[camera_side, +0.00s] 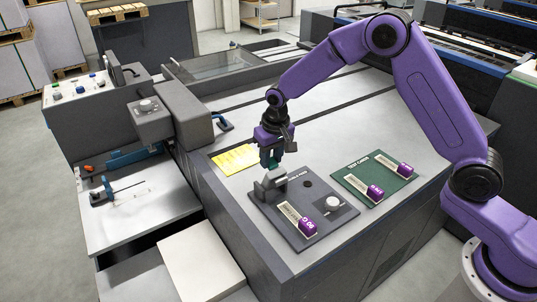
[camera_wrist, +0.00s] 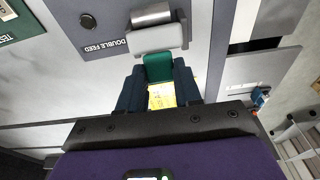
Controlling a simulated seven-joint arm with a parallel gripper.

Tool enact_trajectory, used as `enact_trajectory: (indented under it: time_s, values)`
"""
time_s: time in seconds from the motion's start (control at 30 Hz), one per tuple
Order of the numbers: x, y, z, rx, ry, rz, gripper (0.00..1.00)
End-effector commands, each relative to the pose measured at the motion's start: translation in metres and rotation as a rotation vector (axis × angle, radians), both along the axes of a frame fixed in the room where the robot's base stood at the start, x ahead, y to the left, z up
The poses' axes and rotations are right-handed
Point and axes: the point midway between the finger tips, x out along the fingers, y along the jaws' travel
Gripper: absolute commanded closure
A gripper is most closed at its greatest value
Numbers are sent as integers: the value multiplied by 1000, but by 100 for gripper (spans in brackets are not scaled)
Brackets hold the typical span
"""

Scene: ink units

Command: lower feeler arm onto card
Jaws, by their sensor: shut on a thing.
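My gripper (camera_side: 270,161) points down above the dark double-feed plate (camera_side: 262,204). In the wrist view its fingers (camera_wrist: 159,88) are closed on both sides of a green tab (camera_wrist: 158,68). The tab joins a light grey feeler arm (camera_wrist: 158,38) with a silver roller (camera_wrist: 151,15) beyond it. In the side view the grey feeler unit (camera_side: 269,185) stands on the plate just under my gripper. A pale card with a purple tag (camera_side: 307,226) lies on the plate, right of and nearer than the feeler unit. Whether the feeler touches anything beneath is hidden.
A white knob (camera_side: 333,203) and a black round button (camera_side: 307,183) are on the plate. A green test-card mat (camera_side: 369,170) holds two more tagged cards to the right. A grey machine housing (camera_side: 150,121) stands left.

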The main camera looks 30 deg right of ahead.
Motion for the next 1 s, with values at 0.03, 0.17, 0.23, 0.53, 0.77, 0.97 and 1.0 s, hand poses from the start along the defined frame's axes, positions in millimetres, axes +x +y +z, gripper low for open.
enact_trajectory:
  time_s: [0.03,0.17,0.23,0.53,0.77,0.97,1.0]
  values:
    - [-8,0,-1,-4,16,0,100]
    - [-17,0,-2,-5,18,-1,100]
    - [-22,0,-3,-6,21,0,100]
    - [-40,1,-9,-6,-112,-1,100]
    - [-58,1,-19,-8,-107,0,100]
    - [-74,1,-31,-8,-106,2,100]
    - [-77,1,-33,-9,-106,1,100]
